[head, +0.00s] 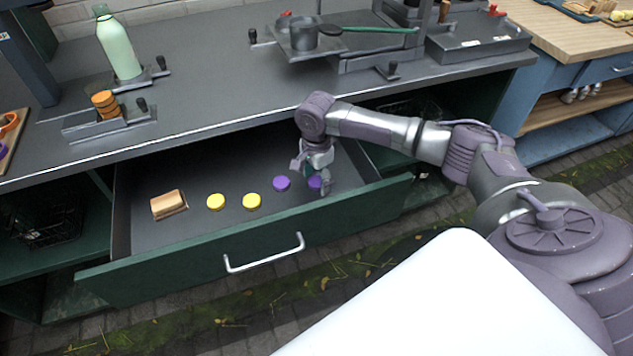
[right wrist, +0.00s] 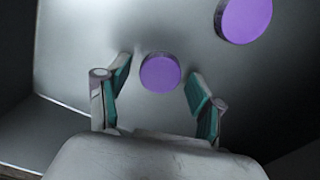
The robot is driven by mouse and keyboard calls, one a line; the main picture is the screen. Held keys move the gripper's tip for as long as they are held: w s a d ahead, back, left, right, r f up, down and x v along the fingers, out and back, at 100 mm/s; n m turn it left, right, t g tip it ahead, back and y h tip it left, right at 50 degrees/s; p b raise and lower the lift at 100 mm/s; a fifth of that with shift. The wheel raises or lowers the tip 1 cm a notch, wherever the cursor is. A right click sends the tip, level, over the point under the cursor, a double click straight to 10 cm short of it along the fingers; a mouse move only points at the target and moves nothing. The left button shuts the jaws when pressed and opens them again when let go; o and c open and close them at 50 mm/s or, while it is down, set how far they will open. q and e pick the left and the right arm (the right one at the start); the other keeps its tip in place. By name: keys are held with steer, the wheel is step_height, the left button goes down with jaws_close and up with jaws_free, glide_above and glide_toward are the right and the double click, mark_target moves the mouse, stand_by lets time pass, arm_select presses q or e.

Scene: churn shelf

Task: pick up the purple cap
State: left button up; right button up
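Two purple caps lie in the open drawer. In the head view one purple cap (head: 282,184) is in plain sight, and the other purple cap (head: 314,182) is partly hidden by my right gripper (head: 322,187). In the right wrist view one purple cap (right wrist: 160,72) lies between the spread fingertips of my right gripper (right wrist: 159,75), with gaps to both fingers. The other purple cap (right wrist: 243,18) is at the upper right, outside the fingers. My right gripper is open and empty, low inside the drawer. My left gripper is not in view.
The drawer (head: 190,258) also holds two yellow caps, one at left (head: 215,202) and one at right (head: 251,201), and a wooden block (head: 168,204). The counter (head: 215,85) overhangs the drawer's back. A green bottle (head: 118,46) stands on it. The drawer's front wall is close to my gripper.

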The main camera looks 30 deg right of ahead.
steer(key=c, duration=0.5)
steer(key=shift+o, duration=0.2)
steer(key=shift+r, duration=0.15)
